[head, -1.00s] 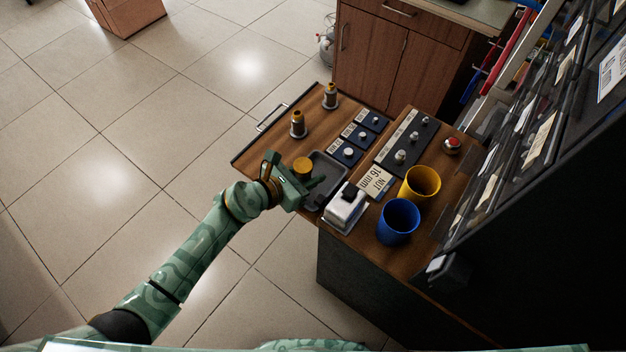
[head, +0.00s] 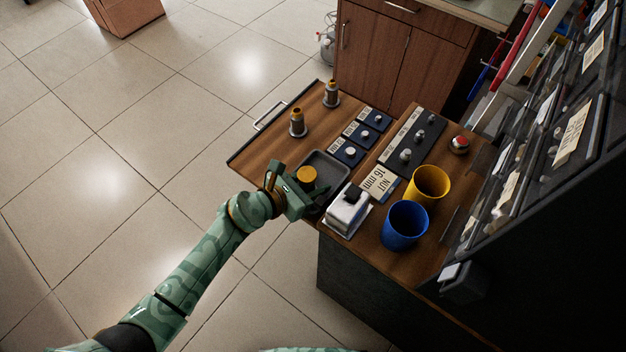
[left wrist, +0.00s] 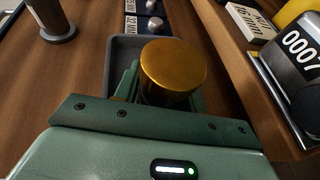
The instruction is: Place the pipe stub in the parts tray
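The pipe stub (head: 307,175) shows as a short cylinder with a gold top in the head view. In the left wrist view the stub (left wrist: 173,72) stands upright between the green fingers. My left gripper (head: 302,189) is shut on it, and its lower part is hidden by the gripper. The parts tray (head: 334,162) is a shallow dark grey tray on the wooden bench. The stub appears over the tray's left part; whether it touches the floor of the tray is hidden. The tray's rim (left wrist: 117,45) shows behind the stub in the left wrist view. My right gripper is not in view.
Two grey fittings with brass tops (head: 298,123) (head: 331,94) stand on the bench behind. A white counter device (head: 347,210) stands close right of the tray.

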